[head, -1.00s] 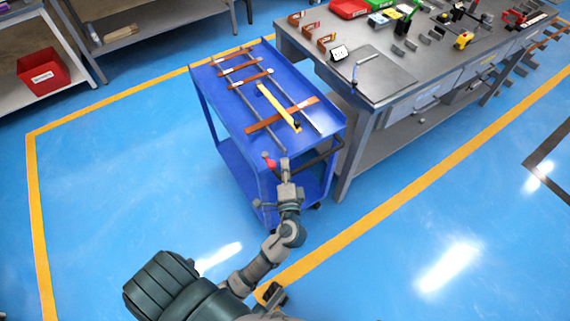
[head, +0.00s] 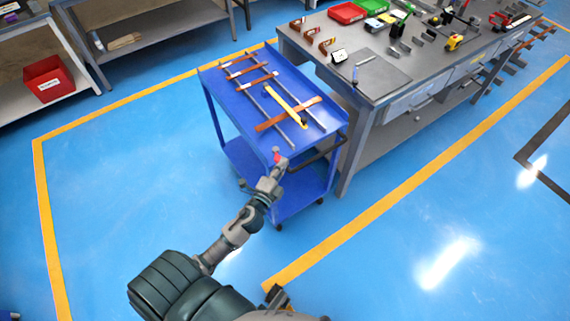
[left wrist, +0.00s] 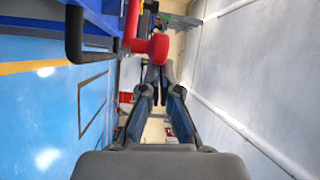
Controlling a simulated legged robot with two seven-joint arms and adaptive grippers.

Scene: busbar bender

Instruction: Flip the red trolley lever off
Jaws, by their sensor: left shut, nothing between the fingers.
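The blue trolley (head: 236,112) stands beside the workbench. Its red lever (head: 277,155) sticks up at the trolley's near edge. In the left wrist view the red lever (left wrist: 152,45) has a thick round knob and shows just above my fingertips. My left gripper (head: 281,164) is shut and empty, close to the lever. Its fingers also show in the left wrist view (left wrist: 157,78). I cannot tell whether they touch the lever. My right gripper is not in view.
The trolley's dark handle (left wrist: 75,35) is near the lever. Copper bars and a yellow bar (head: 285,104) lie on the trolley top. The grey workbench (head: 376,78) stands to the right with bins and tools. A red bin (head: 48,79) sits on a left shelf. Blue floor is clear.

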